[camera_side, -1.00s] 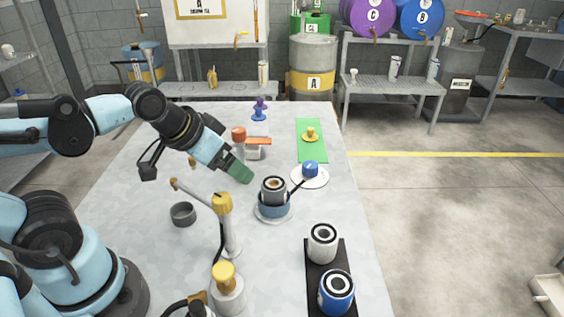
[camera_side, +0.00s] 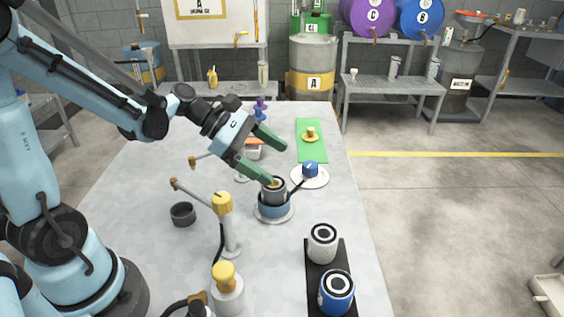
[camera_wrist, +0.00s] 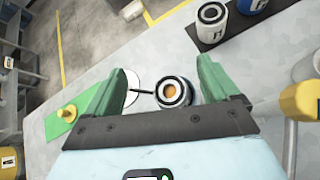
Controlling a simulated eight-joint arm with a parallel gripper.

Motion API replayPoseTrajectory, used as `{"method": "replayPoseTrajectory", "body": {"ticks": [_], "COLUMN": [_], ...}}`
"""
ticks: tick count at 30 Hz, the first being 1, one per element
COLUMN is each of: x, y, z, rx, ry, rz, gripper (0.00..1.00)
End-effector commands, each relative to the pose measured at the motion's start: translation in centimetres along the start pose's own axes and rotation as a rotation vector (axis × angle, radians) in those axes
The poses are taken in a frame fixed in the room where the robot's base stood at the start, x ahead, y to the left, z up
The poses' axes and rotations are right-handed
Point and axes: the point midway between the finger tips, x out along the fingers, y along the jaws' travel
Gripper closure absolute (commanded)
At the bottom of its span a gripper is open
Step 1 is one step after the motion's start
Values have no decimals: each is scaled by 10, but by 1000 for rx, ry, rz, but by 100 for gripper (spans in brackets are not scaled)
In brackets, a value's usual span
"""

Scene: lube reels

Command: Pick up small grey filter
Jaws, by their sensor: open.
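The small grey filter (camera_side: 274,195) sits upright in a blue cup with a dark handle (camera_side: 274,210), on a pale round plate near the table's middle. In the wrist view the filter (camera_wrist: 173,91) shows a dark ring and an orange-brown centre. My gripper (camera_side: 276,162) has green fingers spread wide. In the side view the lower finger's tip overlaps the filter's rim; I cannot tell if it touches. In the wrist view the filter appears between the fingertips of my gripper (camera_wrist: 165,80), somewhat beyond them. Nothing is held.
A white filter (camera_side: 323,243) and a blue one (camera_side: 337,290) stand on a black tray at the right front. A blue-capped item (camera_side: 310,169) on a white plate is just behind the cup. A yellow-topped lamp-like stand (camera_side: 222,204) rises to the left. A green mat (camera_side: 312,150) lies behind.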

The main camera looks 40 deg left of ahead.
Motion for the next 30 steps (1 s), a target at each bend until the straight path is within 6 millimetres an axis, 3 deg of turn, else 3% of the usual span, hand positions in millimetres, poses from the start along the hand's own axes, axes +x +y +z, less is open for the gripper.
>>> {"method": "replayPoseTrajectory", "body": {"ticks": [3, 7, 30], "x": [0, 0, 30], "y": [7, 9, -1], "z": [-1, -2, -43], "rx": [-151, -221, -225], "ry": [-73, -108, -109], "rz": [-5, -11, -12], "gripper": [12, 12, 12]}}
